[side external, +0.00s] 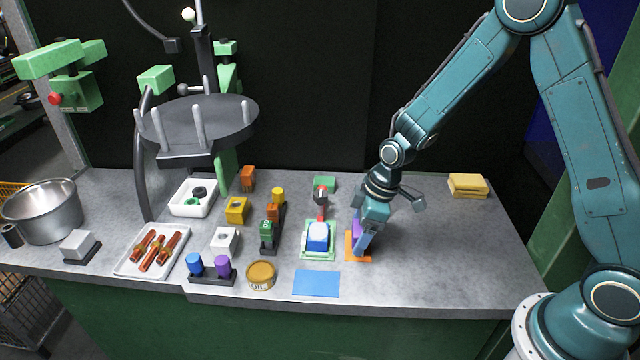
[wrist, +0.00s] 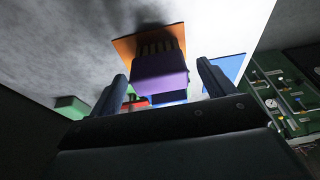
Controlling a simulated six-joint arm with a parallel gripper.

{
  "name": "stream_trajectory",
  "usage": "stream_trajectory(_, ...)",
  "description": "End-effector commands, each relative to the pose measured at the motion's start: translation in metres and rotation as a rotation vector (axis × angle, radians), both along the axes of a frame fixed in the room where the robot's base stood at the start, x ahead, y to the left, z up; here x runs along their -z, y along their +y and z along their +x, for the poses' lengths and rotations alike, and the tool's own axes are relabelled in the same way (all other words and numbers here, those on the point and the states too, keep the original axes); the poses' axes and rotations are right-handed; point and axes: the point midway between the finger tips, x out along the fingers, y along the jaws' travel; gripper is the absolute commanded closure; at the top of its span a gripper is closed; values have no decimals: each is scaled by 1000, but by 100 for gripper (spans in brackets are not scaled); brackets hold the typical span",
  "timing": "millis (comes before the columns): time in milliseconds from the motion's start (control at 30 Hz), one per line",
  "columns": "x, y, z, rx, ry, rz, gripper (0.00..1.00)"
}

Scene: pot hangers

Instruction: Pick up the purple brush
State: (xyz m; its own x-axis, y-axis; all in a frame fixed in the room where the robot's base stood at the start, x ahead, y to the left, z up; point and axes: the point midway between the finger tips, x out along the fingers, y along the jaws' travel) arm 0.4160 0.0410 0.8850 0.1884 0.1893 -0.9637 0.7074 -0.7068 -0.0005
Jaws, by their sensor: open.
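The purple brush (side external: 355,226) stands on an orange mat (side external: 350,258), mostly hidden behind my gripper (side external: 364,240) in the side view. In the wrist view the brush (wrist: 160,78) shows as a purple block with bristles against the orange mat (wrist: 124,48). My gripper (wrist: 161,72) is open. Its two dark blue fingers lie on either side of the brush, with a gap visible at each side. I cannot tell how deep the fingers reach along it.
A blue-and-white block (side external: 317,237) on a green base is close to the left of the brush. A blue mat (side external: 316,283) lies in front, and an oil tin (side external: 261,275) is further left. Yellow blocks (side external: 467,185) sit at the back right. The counter right of my gripper is clear.

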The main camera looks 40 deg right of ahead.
Motion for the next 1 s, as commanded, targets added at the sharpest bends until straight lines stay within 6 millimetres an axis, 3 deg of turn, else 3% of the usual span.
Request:
stream_trajectory(300,22,4,4,2,1,1,18)
stream_trajectory(833,23,4,4,2,0,1,18)
stream_trajectory(1000,23,4,4,2,0,1,50)
